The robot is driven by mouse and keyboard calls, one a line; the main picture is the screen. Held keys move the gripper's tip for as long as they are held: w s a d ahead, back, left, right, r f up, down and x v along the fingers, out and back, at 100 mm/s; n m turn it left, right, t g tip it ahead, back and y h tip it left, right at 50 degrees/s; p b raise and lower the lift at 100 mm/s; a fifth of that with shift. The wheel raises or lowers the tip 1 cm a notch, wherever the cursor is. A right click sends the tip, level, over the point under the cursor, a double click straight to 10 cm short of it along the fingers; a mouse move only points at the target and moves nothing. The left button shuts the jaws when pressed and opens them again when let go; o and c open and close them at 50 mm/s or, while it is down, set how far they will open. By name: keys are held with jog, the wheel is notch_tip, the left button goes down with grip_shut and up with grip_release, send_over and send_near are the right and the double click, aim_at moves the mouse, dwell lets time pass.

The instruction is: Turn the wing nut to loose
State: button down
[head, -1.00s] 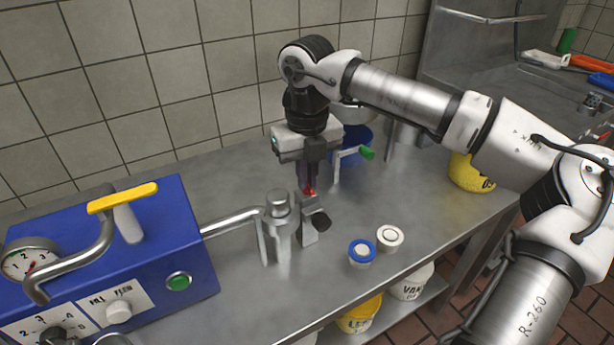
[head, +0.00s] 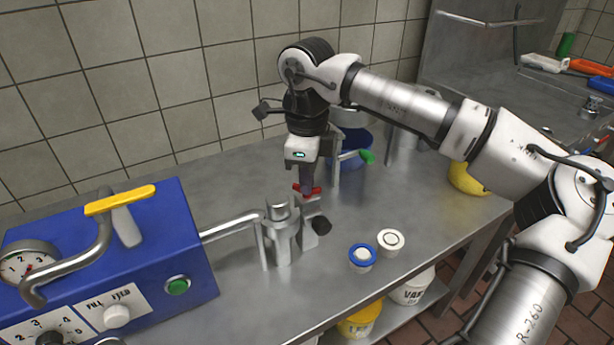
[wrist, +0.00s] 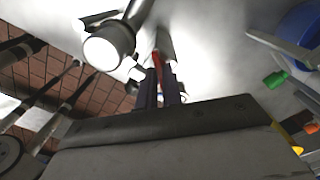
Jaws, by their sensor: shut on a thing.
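The red wing nut (head: 313,189) sits on top of the metal clamp bracket (head: 309,238), beside the upright nozzle post at the end of the pipe. My gripper (head: 306,188) points straight down over it, and its fingers are shut on the wing nut. Red wings show on both sides of the fingers in the head view. In the wrist view a strip of the red wing nut (wrist: 158,66) shows just beyond the dark fingertips (wrist: 160,88). The middle of the nut and its thread are hidden by the fingers.
The metal nozzle post (head: 281,222) stands close left of my gripper, joined by a pipe to the blue machine (head: 165,235). A green-handled crank (head: 366,157) and blue bucket are behind. Two small pots (head: 362,256) stand in front.

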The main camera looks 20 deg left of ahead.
jog(key=shift+n, duration=2)
jog(key=c, duration=1.6)
grip_release()
jog(key=shift+o, duration=0.2)
jog(key=shift+r, duration=0.1)
notch_tip(320, 180, up, 14)
jog(key=shift+f, duration=0.25)
